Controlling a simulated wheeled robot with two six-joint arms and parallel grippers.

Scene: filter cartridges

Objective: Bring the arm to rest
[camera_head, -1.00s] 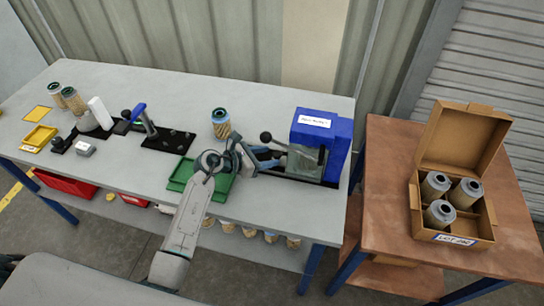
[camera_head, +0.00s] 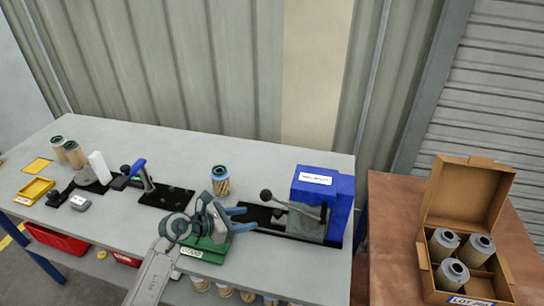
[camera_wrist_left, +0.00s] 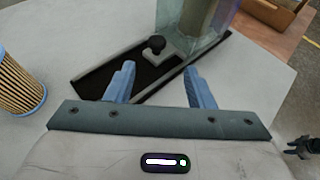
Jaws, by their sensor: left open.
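My left gripper (camera_head: 243,219) is open, with its blue fingers pointing right over the bench, just left of the press fixture. Its fingers also show in the wrist view (camera_wrist_left: 158,76), apart with nothing between them. The arm comes in from the bottom and covers part of the green tray (camera_head: 206,246).
The fixture has a black base, a ball-ended lever (camera_head: 290,204) and a blue box (camera_head: 323,203). A filter cartridge (camera_head: 221,182) stands behind the gripper. Left are a second fixture (camera_head: 160,192) and a yellow tray (camera_head: 35,189). A carton (camera_head: 463,215) holds three cartridges on the right.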

